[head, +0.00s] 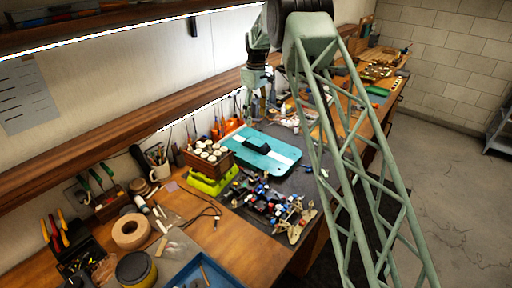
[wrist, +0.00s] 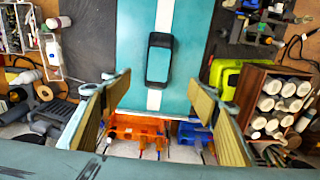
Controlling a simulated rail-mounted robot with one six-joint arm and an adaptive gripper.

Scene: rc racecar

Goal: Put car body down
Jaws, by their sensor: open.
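The car body (head: 262,149) is a flat teal panel with a white stripe and a black cockpit piece. It lies on the dark mat on the workbench in the head view. In the wrist view the car body (wrist: 190,58) fills the upper middle, with its black cockpit (wrist: 159,58) at its centre. My gripper (wrist: 165,92) is open. Its two yellow-padded fingers stand apart on either side of the near end of the body, with nothing seen gripped. In the head view my gripper (head: 258,98) is above the back of the bench, near the body's far end, and partly hard to make out.
The car chassis (head: 270,199) with small parts lies in front of the body. A yellow-green holder (head: 213,180) and a wooden rack of white-topped bottles (head: 187,160) stand to its left. Orange and blue bins (wrist: 135,130) lie below the fingers in the wrist view.

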